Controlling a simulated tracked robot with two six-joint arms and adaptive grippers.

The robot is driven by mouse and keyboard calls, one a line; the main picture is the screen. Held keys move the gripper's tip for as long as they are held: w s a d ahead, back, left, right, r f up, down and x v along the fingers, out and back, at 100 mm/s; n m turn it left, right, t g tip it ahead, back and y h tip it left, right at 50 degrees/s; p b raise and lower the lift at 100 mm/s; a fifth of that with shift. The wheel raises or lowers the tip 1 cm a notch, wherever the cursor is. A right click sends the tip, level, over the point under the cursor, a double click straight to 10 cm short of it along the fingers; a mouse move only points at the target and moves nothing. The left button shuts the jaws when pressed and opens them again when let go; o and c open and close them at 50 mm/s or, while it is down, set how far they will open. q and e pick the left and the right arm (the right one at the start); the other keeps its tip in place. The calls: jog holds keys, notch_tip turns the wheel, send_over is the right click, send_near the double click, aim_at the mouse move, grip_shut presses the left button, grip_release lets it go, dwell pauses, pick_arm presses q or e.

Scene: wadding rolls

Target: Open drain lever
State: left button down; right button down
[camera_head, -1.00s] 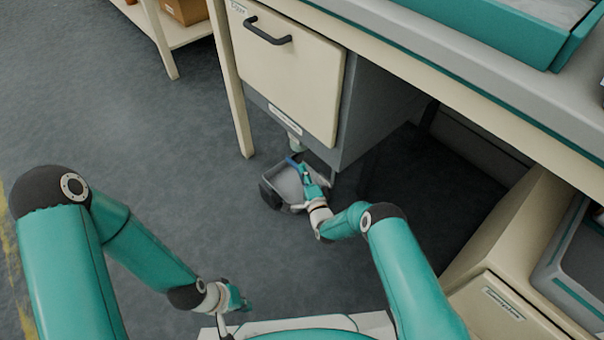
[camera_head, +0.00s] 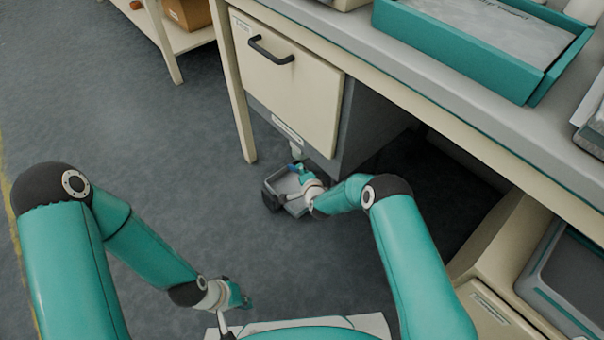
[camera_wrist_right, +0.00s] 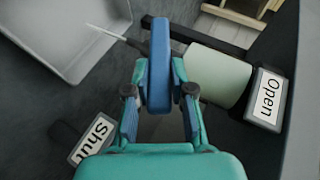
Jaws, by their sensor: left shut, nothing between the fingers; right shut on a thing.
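The blue drain lever (camera_wrist_right: 158,65) stands upright in the right wrist view. It also shows small under the cabinet in the head view (camera_head: 294,168). My right gripper (camera_head: 302,174) is shut on it, with its fingers either side of the lever (camera_wrist_right: 159,100). A pale green pipe or valve body (camera_wrist_right: 220,73) is behind the lever. An "Open" label (camera_wrist_right: 267,97) is at the right and a "Shut" label (camera_wrist_right: 93,138) at the lower left. The lever lies between these labels. My left gripper (camera_head: 238,297) is shut and empty, low above the floor, far from the lever.
A grey bin (camera_head: 271,192) stands on the floor below the drain, close to my right gripper; its pale inside (camera_wrist_right: 75,35) fills the wrist view's upper left. The cream cabinet (camera_head: 290,90) hangs above. A table leg (camera_head: 240,115) is left. Open floor (camera_head: 110,140) lies left.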

jog(key=shift+a+r+g, duration=0.1)
jog(key=shift+r+g, duration=0.05)
jog(key=shift+g, duration=0.35)
jog(key=c, duration=1)
grip_release()
jog(key=shift+w, duration=0.1)
jog(key=shift+c, duration=0.2)
jog(key=shift+o, duration=0.2)
jog(key=shift+r, duration=0.1)
jog(key=v, duration=1.1)
jog(key=shift+s+r, duration=0.25)
jog(key=shift+s, duration=0.1)
jog(key=shift+a, duration=0.1)
